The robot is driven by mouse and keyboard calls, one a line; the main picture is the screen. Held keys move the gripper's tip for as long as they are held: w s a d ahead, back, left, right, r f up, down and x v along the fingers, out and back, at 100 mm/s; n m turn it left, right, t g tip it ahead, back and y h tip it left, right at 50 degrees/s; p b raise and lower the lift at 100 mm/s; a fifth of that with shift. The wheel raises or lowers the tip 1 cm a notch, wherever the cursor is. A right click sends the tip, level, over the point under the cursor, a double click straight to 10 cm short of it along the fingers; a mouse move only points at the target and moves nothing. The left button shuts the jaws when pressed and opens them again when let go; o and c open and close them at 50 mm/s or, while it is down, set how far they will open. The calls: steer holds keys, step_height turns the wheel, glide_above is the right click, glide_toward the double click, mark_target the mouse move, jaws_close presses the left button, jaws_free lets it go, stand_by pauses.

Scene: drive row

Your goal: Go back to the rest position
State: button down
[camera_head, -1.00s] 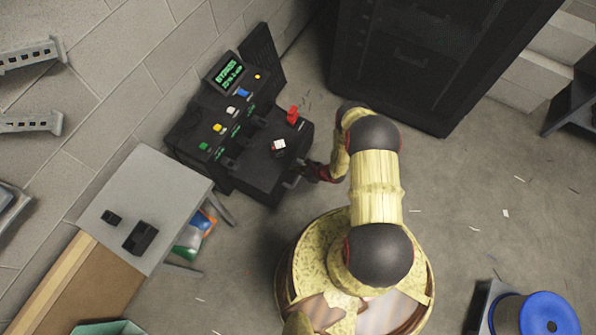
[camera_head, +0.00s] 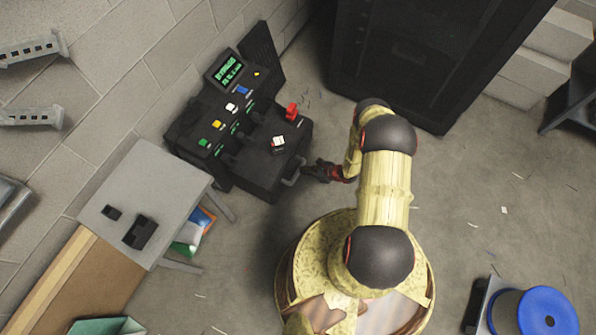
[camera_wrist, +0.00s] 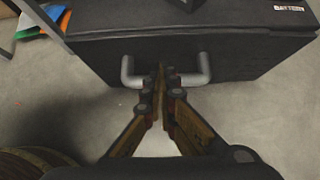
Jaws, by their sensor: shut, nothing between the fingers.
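My gripper (camera_head: 318,171) is just right of the black control console (camera_head: 262,172) in the head view. In the wrist view my gripper (camera_wrist: 160,75) is shut, its fingers together with nothing between them. The fingertips appear in front of the grey handle (camera_wrist: 203,70) on the console's front face (camera_wrist: 95,52) and cover its middle. I cannot tell from the wrist view whether they touch it. In the head view the handle (camera_head: 293,178) shows clear of the fingers, with a small gap.
A grey table (camera_head: 165,190) with two small black items stands left of the console. A large black cabinet (camera_head: 395,60) stands behind my arm. A blue-topped round stool or drum (camera_head: 545,315) is at the lower right. The floor (camera_head: 480,210) to the right is mostly clear.

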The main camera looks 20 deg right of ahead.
steer(key=p+v, duration=0.2)
steer(key=v, duration=0.5)
steer(key=s+a+r+n+g+y, duration=0.35)
steer(key=s+a+r, duration=0.25)
steer(key=s+a, duration=0.2)
step_height(320, 180, up, 40)
steer(key=s+d+n+g+h, duration=0.2)
steer(key=n+g+h, duration=0.35)
steer(key=n, duration=1.05)
steer(key=s+a+r+n+t+h, duration=0.1)
steer(key=s+a+r+n+t, duration=0.1)
steer(key=r, duration=0.8)
steer(key=s+a+r+n+t+h, duration=0.1)
steer(key=s+a+r+n+t, duration=0.1)
steer(key=r, duration=0.9)
steer(key=s+a+r+n+t+h, duration=0.2)
steer(key=s+r+n+t, duration=0.1)
steer(key=r, duration=0.7)
steer(key=shift+s+r+n, duration=0.35)
steer(key=shift+s+n, duration=0.45)
steer(key=shift+n, duration=0.15)
